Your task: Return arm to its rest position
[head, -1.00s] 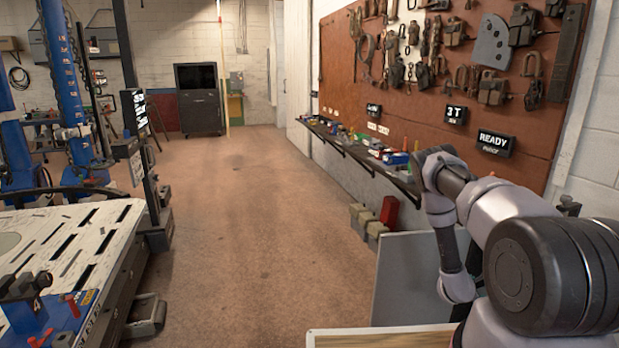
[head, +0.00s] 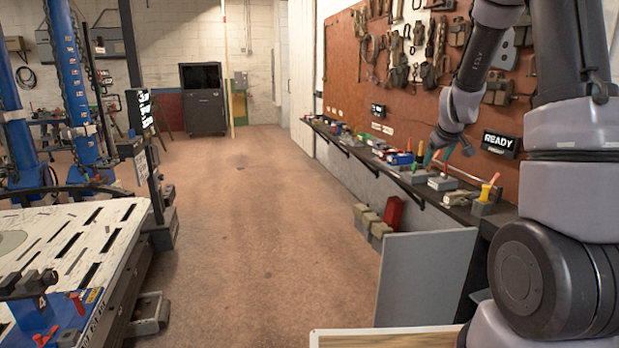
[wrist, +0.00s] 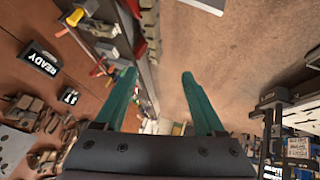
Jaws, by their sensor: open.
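My arm (head: 575,120) rises on the right of the head view, bent at the elbow, with its forearm coming down in front of the tool board. My gripper (head: 438,157) hangs at the lower end, in front of the wall shelf in the picture. Its teal fingers also show in the wrist view (wrist: 158,76), spread apart with nothing between them. The wrist view shows the floor and shelf beyond the fingers.
The narrow wall shelf (head: 456,213) carries small tools and blocks. A brown tool board (head: 345,75) is above it. A grey panel (head: 423,278) stands below the shelf. A slotted bench (head: 60,245) is at left. The floor (head: 260,220) between is clear.

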